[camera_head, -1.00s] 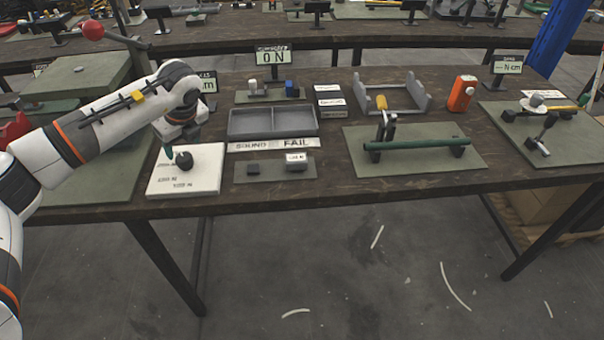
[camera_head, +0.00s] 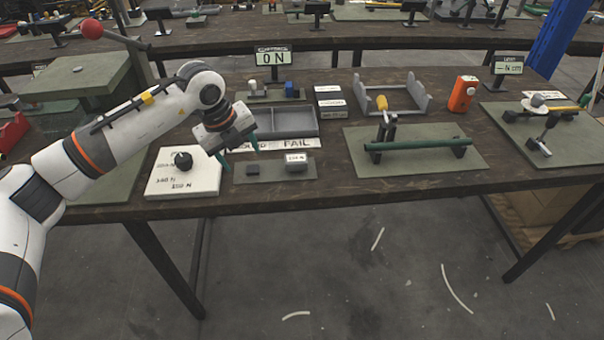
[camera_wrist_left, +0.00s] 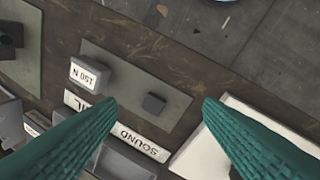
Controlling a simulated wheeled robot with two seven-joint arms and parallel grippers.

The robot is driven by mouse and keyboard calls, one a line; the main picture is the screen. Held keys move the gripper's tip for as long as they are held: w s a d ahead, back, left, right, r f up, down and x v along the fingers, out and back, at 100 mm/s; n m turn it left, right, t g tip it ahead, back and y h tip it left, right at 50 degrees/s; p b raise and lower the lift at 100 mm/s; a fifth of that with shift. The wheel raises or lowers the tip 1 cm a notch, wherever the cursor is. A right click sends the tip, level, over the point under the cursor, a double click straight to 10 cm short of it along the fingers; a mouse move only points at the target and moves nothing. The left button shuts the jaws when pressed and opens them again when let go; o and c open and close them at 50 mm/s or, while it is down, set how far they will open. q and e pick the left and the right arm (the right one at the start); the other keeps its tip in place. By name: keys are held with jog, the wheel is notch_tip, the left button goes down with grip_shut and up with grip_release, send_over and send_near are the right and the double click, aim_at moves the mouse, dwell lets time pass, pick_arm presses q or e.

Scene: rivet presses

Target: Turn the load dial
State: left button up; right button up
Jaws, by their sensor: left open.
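The load dial is a black knob (camera_head: 183,160) on a white plate (camera_head: 200,186) with printed N values, at the left of the table in the head view. My left gripper (camera_head: 240,158) is open and empty, to the right of the dial, above the left end of the SOUND and FAIL label strip. In the left wrist view its two green fingers (camera_wrist_left: 160,103) are spread wide with nothing between them. My right gripper is not in view.
A green mat (camera_head: 272,175) holds a small dark block (camera_head: 253,170) and a block labelled 150 N (camera_wrist_left: 88,75). A grey divided tray (camera_head: 302,134) lies behind. A display (camera_head: 272,57) reads 0 N. A green bar fixture (camera_head: 418,144) stands to the right.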

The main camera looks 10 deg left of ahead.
pick_arm(q)
jog(key=s+d+m+h, duration=0.1)
jog(key=s+d+h, duration=0.1)
jog(key=d, duration=0.5)
jog(key=s+d+f+m+h, duration=0.1)
jog(key=s+d+h, duration=0.1)
jog(key=d+h, duration=0.3)
jog(key=shift+d+m+g, duration=0.3)
jog(key=shift+d, duration=0.9)
